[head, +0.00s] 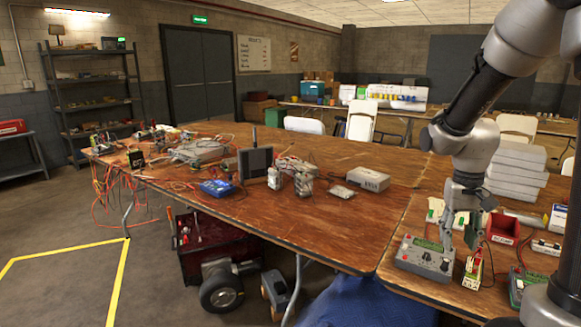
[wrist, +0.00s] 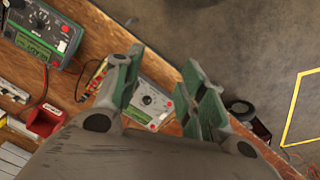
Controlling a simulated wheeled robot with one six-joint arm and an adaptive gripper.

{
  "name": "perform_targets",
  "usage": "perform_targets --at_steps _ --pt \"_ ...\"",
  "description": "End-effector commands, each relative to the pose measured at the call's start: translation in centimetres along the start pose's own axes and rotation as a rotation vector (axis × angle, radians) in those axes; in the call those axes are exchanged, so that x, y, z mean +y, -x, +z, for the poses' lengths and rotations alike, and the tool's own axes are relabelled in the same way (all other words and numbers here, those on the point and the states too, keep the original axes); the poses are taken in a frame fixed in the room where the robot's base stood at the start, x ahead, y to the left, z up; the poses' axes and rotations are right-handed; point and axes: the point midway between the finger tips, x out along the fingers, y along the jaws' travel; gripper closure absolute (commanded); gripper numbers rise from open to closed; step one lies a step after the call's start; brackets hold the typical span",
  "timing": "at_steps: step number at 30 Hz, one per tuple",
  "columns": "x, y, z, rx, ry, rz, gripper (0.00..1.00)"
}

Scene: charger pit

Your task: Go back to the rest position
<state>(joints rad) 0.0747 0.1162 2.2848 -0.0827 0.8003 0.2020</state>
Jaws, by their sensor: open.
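My gripper (head: 460,230) hangs from my arm at the right of the head view, above the right table. Its green-padded fingers are apart with nothing between them, as the wrist view (wrist: 163,88) also shows. Below and beside it lies a grey tester box (head: 425,257) with a knob and green label. It also shows behind the fingers in the wrist view (wrist: 150,100). A small yellow-green and red connector piece (head: 473,270) stands just right of the tester, close to the fingertips. I cannot tell whether the fingers touch it.
Another meter (head: 520,285), a red bin (head: 503,228) and a stack of white boxes (head: 515,170) crowd the right table. The wooden table (head: 340,215) at left holds electronics, cables and a grey box (head: 368,179). Blue cloth (head: 365,303) hangs below the table edge.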

Motion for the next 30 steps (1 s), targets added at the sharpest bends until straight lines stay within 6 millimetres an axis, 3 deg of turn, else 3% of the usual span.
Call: perform_targets --at_steps 6,9,13,21,30 --pt "0.1 5.8 8.1 0.074 0.133 -0.037 0.59" --pt "0.2 7.7 11.6 0.136 0.174 -0.056 0.59" --pt "0.2 9.6 14.8 0.24 0.189 -0.078 0.59" --pt "0.3 12.6 16.7 0.417 0.198 -0.102 0.59" --pt "0.3 12.9 16.8 0.429 0.201 -0.104 0.59"
